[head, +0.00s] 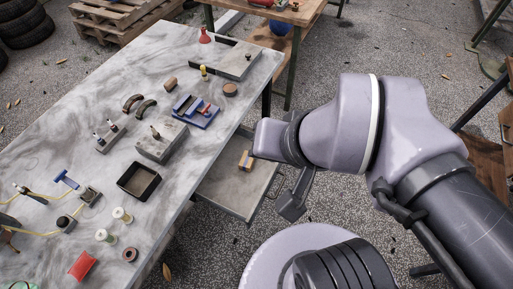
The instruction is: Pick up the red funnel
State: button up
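The red funnel (205,36) stands at the far end of the grey marble-topped table, wide end down and narrow end up. It is beside the far corner of a flat grey plate. My gripper (291,207) appears as a dark grey part hanging below my wrist, to the right of the table and over the open drawer's side. It is well apart from the funnel, nearer to me. Its fingers are not clear, so I cannot tell whether it is open or shut.
The grey plate (236,62), a blue tray (196,111), a grey block (160,143) and a dark open box (139,182) stand on the table. A drawer (225,188) sticks out on the right. A wooden table (290,12) stands behind; pallets (115,18) lie far left.

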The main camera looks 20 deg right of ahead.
aim_at(204, 38)
jog(key=i+l+u, duration=0.4)
jog(key=l, duration=0.55)
jog(key=l+u, duration=0.4)
jog(key=l, duration=0.55)
jog(key=l+u, duration=0.4)
jog(key=l, duration=0.65)
jog(key=i+l+u, duration=0.2)
jog(key=l, duration=0.15)
jog(key=i+l+u, duration=0.15)
jog(key=l, duration=0.25)
jog(key=i+l+u, duration=0.2)
jog(key=l, duration=0.25)
jog(key=i+l+u, duration=0.2)
jog(key=l, duration=0.25)
jog(key=i+l+u, duration=0.2)
jog(key=l, duration=0.25)
jog(key=l+u, duration=0.15)
jog(key=l, duration=0.3)
jog(key=i, duration=0.5)
